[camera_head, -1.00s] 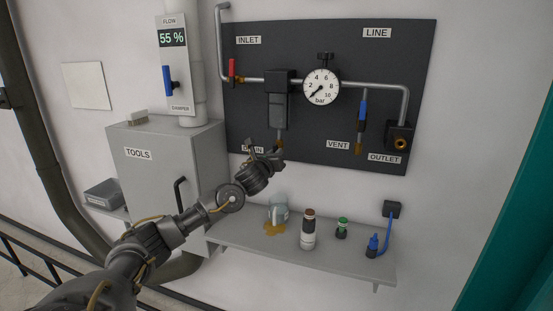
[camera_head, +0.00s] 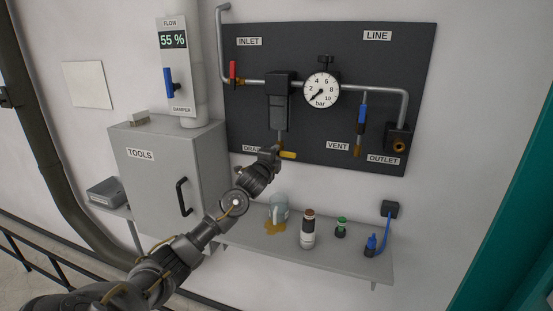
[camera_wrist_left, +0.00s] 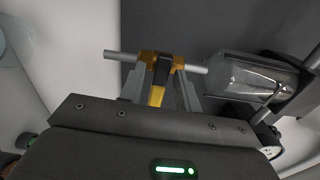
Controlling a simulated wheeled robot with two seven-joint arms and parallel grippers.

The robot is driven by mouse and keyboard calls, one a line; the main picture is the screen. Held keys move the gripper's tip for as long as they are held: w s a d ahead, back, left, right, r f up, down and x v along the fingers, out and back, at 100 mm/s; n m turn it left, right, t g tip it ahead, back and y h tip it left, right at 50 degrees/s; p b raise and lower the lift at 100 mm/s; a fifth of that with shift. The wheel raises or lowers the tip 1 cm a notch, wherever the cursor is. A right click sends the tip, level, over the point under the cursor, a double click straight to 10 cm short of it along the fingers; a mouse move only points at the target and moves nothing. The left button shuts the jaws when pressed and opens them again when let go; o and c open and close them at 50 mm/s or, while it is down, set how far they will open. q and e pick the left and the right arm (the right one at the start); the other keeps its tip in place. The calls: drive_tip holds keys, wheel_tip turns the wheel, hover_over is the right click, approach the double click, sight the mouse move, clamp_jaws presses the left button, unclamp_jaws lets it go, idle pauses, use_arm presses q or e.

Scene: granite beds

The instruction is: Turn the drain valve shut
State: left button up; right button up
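The drain valve sits at the bottom of the short pipe under the dark filter bowl, by the partly covered DRAIN label. Its yellow handle (camera_head: 288,155) sticks out to the right past my gripper, crosswise to the pipe. In the left wrist view, the brass valve body (camera_wrist_left: 148,58) is on a grey pipe, and the yellow handle (camera_wrist_left: 157,96) points toward my palm between the two fingers. My left gripper (camera_head: 270,151) is at the valve, its fingers close on both sides of the handle and seemingly shut on it. My right gripper is not in view.
The filter bowl (camera_head: 278,112) and gauge (camera_head: 322,90) are just above. The vent valve (camera_head: 361,118) is to the right. A shelf (camera_head: 335,266) below holds a jar (camera_head: 278,209), a bottle (camera_head: 308,230) and small items. A grey tool cabinet (camera_head: 155,185) stands left.

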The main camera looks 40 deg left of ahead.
use_arm(q)
drive_tip(key=shift+s, duration=0.1)
drive_tip(key=v, duration=0.6)
drive_tip(key=shift+d, duration=0.1)
drive_tip(key=b+v, duration=0.5)
drive_tip(key=v, duration=0.5)
drive_tip(key=shift+s, duration=0.3)
drive_tip(key=shift+d+f, duration=0.1)
